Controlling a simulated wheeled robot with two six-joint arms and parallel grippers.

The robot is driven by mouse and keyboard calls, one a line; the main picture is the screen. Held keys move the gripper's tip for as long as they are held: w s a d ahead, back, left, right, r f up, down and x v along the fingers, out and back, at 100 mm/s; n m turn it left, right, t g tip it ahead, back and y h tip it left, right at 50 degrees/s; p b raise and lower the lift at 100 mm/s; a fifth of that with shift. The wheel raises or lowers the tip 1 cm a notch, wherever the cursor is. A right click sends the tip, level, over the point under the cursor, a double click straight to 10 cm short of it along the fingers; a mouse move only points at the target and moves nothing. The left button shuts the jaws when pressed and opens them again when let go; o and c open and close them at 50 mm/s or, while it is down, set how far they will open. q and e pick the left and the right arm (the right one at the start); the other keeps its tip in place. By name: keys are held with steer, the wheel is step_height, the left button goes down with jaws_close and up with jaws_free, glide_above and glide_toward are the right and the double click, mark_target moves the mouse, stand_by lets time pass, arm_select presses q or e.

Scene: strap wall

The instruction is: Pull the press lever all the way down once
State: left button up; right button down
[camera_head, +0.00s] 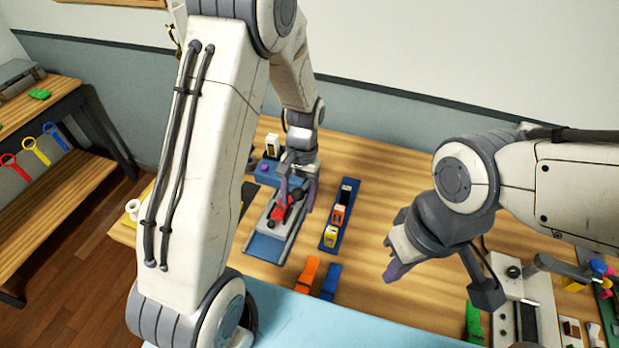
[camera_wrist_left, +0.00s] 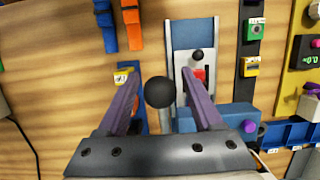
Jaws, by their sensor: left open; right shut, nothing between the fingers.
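The press is a blue and silver fixture (camera_head: 262,243) on the table, with a red part (camera_head: 281,208) on its rail. It also shows in the left wrist view (camera_wrist_left: 193,35). A black ball knob (camera_wrist_left: 159,91), which looks like the lever's end, sits between the spread purple fingers of my left gripper (camera_wrist_left: 162,74). A gap shows on both sides of the ball. In the head view my left gripper (camera_head: 297,198) points down over the fixture, and the lever's shaft is mostly hidden. My right gripper (camera_head: 394,270) is shut and empty, well to the right.
A blue rack (camera_head: 328,238) with several small blocks stands right of the press. An orange clip (camera_head: 307,273) and a blue clip (camera_head: 331,281) lie in front. Another lever device (camera_head: 515,315) stands at the right.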

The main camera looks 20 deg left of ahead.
arm_select(q)
steer(key=p+v, duration=0.6)
steer(key=v, duration=0.1)
steer(key=shift+r, duration=0.1)
stand_by(0.4)
steer(key=shift+d, duration=0.25)
steer(key=s+d+r+m+t+b, duration=0.2)
steer(key=s+d+r+m+b, duration=0.1)
steer(key=s+d+b, duration=0.5)
steer(key=s+d+m+b, duration=0.2)
steer(key=s, duration=0.4)
steer(key=s+d+m+h+b, duration=0.1)
steer(key=s+d+b, duration=0.1)
steer(key=s, duration=0.4)
steer(key=shift+s+f+m+t+b, duration=0.2)
steer(key=shift+f+m+t+b, duration=0.1)
steer(key=shift+m+t+b, duration=0.1)
